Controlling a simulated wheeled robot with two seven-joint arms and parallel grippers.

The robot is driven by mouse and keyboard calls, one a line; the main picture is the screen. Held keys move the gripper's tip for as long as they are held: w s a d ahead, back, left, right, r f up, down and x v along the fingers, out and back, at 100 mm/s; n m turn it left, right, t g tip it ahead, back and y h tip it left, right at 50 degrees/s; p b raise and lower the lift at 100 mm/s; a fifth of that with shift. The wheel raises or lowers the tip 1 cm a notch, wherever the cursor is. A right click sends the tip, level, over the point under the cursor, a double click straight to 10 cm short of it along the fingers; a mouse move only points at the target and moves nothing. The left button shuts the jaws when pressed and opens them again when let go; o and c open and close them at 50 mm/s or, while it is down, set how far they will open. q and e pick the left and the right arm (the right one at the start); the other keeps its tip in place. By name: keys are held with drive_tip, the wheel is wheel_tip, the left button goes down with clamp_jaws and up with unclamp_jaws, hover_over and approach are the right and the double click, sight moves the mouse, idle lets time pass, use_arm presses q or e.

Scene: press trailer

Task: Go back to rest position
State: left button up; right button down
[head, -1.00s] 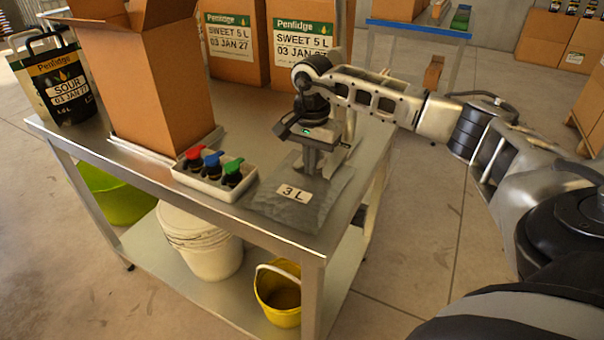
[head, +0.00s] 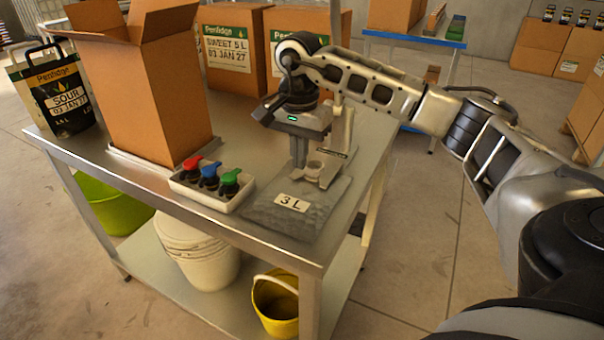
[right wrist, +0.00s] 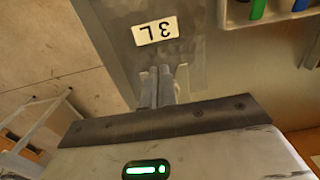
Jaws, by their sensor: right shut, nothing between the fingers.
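My right gripper (head: 299,163) is shut and empty in the head view, pointing down above the steel table (head: 240,131). It hangs just behind the grey pouch labelled 3 L (head: 297,207), which lies flat near the table's front right corner. In the right wrist view the closed fingers (right wrist: 158,85) show near the pouch (right wrist: 185,45); its label (right wrist: 155,31) is upside down there. A small metal stand (head: 322,165) is right behind and beside the fingers. I cannot tell whether the fingers touch it. My left gripper is not in view.
A white tray (head: 213,201) with red, blue and green taps sits left of the pouch. A tall open carton (head: 150,100) and pouch bags (head: 62,95) stand further left. Labelled cartons (head: 232,45) stand behind. Buckets (head: 276,300) sit under the table. The floor at right is clear.

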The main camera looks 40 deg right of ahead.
drive_tip(key=shift+r, duration=1.7)
